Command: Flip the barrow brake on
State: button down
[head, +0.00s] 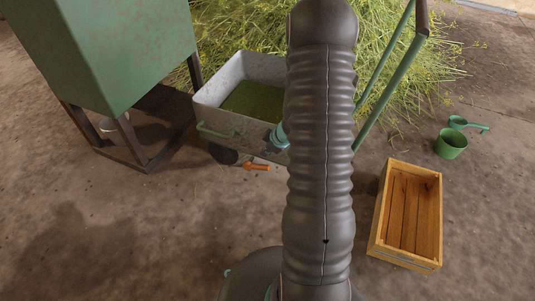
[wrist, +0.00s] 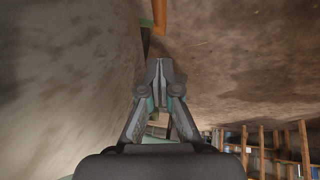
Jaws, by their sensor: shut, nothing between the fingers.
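The barrow (head: 243,78) is a grey metal tub with green material inside, left of my arm in the head view. An orange brake lever (head: 257,167) sticks out low at its near side, close to the floor. In the wrist view the orange lever (wrist: 160,14) shows at the top edge, just beyond the fingertips, with a small gap between. My gripper (wrist: 159,64) is shut and empty, beside a large grey surface that looks like the tub wall. In the head view my arm hides part of the barrow and most of the gripper.
A green tank (head: 105,45) on a dark stand is at the left. Cut herbs (head: 390,60) lie behind. The floor at front left is clear.

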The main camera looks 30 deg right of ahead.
jog(key=b, duration=0.3)
send_over(260, 166)
jog(key=s, duration=0.1)
notch_tip(260, 166, down, 6)
jog(key=f, duration=0.1)
jog(key=f+b, duration=0.1)
jog(key=f, duration=0.2)
jog(key=shift+s+d+b, duration=0.25)
jog(key=shift+b, duration=0.15)
jog(key=shift+d+f, duration=0.1)
